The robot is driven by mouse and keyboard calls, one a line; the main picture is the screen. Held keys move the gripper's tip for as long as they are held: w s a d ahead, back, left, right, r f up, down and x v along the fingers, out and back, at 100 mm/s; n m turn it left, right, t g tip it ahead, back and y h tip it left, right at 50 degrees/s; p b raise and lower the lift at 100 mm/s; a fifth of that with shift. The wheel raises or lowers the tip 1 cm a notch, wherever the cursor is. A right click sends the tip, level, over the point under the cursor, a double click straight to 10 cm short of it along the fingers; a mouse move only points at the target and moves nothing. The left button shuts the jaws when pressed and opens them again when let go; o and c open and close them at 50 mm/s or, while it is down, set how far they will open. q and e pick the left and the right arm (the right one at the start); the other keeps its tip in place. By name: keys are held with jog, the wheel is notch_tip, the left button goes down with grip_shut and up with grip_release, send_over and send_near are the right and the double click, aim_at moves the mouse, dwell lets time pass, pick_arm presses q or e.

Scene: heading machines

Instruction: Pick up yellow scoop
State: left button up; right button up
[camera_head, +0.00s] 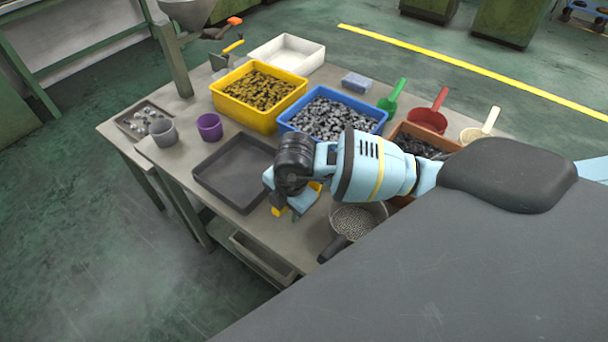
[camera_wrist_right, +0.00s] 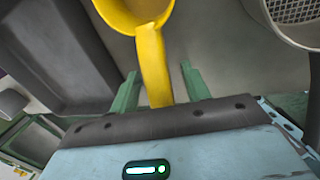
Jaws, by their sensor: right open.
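The yellow scoop (camera_wrist_right: 153,62) shows in the right wrist view, its bowl at the top edge and its handle running down between my fingers. In the head view only small yellow parts of the scoop (camera_head: 278,211) show around my right gripper (camera_head: 299,205), which hides the rest. In the wrist view my right gripper (camera_wrist_right: 160,72) is open, with one green finger on each side of the handle and visible gaps between. My left gripper is not in view.
A dark grey tray (camera_head: 213,181) lies left of my right gripper. A sieve (camera_head: 352,222) stands close on its right. A blue bin (camera_head: 381,123) of metal parts and a yellow bin (camera_head: 254,117) stand behind. Green, red and cream scoops lie at the back right.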

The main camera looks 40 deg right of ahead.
jog(key=shift+f, duration=0.5)
grip_shut()
jog(key=shift+r, duration=0.2)
notch_tip(320, 180, up, 10)
jog(key=shift+f+p, duration=0.1)
jog(key=shift+p, duration=0.25)
